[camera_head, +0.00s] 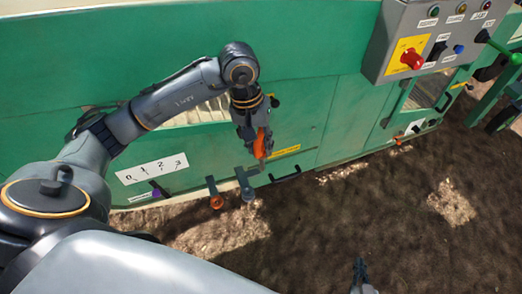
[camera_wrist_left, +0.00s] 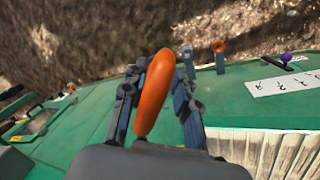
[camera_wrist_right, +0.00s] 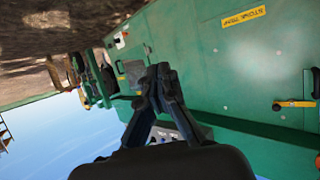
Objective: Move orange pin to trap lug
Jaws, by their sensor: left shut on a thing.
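The orange pin (camera_head: 260,143) is held in my left gripper (camera_head: 257,142), in front of the green machine wall. In the left wrist view the pin (camera_wrist_left: 154,93) stands long and smooth between the two fingers (camera_wrist_left: 155,95). Below the gripper in the head view, a grey lug (camera_head: 246,188) and a lug with an orange ring (camera_head: 215,198) stick out from the machine's lower edge. The pin is apart from both. I cannot read which one is the trap lug. My right gripper (camera_wrist_right: 160,76) has its fingertips together, with nothing seen between them; it shows partly at the head view's bottom edge (camera_head: 360,272).
A numbered scale plate (camera_head: 152,168) with a purple knob (camera_head: 156,193) is at left. A grey control box (camera_head: 430,40) with a red knob (camera_head: 411,59) is at upper right. A dark handle (camera_head: 285,174) sits right of the lugs. Bare soil (camera_head: 350,220) lies open in front.

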